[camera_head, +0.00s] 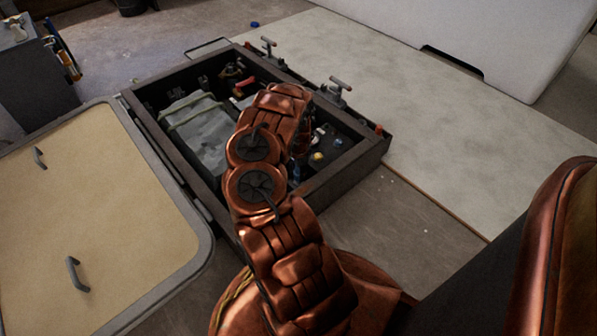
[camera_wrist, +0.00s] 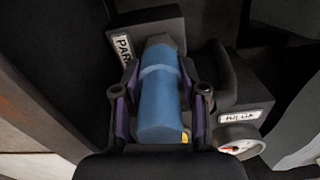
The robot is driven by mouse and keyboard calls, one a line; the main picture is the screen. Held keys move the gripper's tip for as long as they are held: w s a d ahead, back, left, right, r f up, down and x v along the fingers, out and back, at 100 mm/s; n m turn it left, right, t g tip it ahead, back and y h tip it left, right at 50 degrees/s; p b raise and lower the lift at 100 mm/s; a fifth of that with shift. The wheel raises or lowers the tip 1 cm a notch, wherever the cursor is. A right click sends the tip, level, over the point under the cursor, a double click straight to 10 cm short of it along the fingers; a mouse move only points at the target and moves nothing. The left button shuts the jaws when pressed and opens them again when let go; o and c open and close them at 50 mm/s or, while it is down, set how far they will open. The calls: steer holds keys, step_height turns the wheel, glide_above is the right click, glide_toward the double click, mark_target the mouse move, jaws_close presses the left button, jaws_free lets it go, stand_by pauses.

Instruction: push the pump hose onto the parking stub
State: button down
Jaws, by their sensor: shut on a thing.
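In the wrist view a blue hose piece, likely the pump hose (camera_wrist: 160,105), stands between the two dark fingers of my gripper (camera_wrist: 162,92). My gripper is shut on it. A lighter blue band rings the hose near its far end. Just beyond that end is a dark block with a white label (camera_wrist: 123,48) that reads "PAR", the rest being covered. The parking stub itself cannot be made out, and I cannot tell whether the hose touches it. In the head view my arm reaches into the open box and hides most of the gripper.
A second labelled dark block (camera_wrist: 243,112) and a round gauge (camera_wrist: 240,143) sit close on the right in the wrist view. The box's dark rim (camera_head: 340,172) surrounds a grey strapped case (camera_head: 205,130) and several fittings. An open tan hatch lid (camera_head: 90,205) lies left.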

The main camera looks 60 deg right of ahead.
steer(key=shift+f+b, duration=0.3)
steer(key=shift+f, duration=0.35)
steer(key=shift+f+b, duration=0.35)
steer(key=shift+f, duration=0.25)
steer(key=c, duration=0.6)
jaws_free()
steer(key=shift+o, duration=0.2)
steer(key=shift+r, duration=0.2)
steer(key=shift+r, duration=5.85)
